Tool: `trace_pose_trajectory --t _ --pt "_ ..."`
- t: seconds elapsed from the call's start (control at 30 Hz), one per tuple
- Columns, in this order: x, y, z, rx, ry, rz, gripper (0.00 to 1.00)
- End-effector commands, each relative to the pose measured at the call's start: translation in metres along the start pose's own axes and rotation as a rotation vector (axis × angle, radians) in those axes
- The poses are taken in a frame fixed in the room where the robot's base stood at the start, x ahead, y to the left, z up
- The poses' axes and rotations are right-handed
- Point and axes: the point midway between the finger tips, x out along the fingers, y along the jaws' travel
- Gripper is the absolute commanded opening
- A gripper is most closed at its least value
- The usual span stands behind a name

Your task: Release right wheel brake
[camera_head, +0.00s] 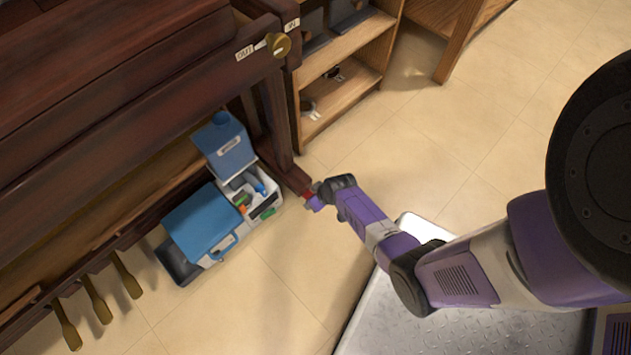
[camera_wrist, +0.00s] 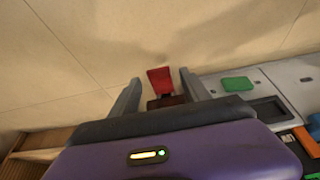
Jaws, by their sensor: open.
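The right wheel brake shows as a small red lever (camera_wrist: 160,80) in the wrist view, at the foot of the piano's right leg (camera_head: 276,130). In the head view the red lever (camera_head: 308,194) is mostly covered by the end of my arm. My gripper (camera_wrist: 160,86) is open, with one grey finger on each side of the red lever. The fingers look apart from the lever. A dark brown part of the piano foot shows just below the lever between the fingers. Whether the lever is up or down I cannot tell.
A grey and blue tool case (camera_head: 205,222) and a blue box (camera_head: 224,145) stand left of the leg. A wooden shelf (camera_head: 345,60) stands behind.

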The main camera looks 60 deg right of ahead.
Motion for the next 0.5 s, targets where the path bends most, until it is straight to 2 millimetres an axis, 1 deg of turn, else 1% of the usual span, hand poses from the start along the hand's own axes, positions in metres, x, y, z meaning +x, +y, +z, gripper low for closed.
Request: trace_pose_trajectory --t 0.2,0.23,0.5 --pt "0.0000 -0.0001 0.0000 0.000 0.000 0.000 0.55" --pt "0.0000 -0.0001 0.0001 0.000 0.000 0.000 0.53" --pt "0.0000 -0.0002 0.0003 0.000 -0.001 0.000 0.00"
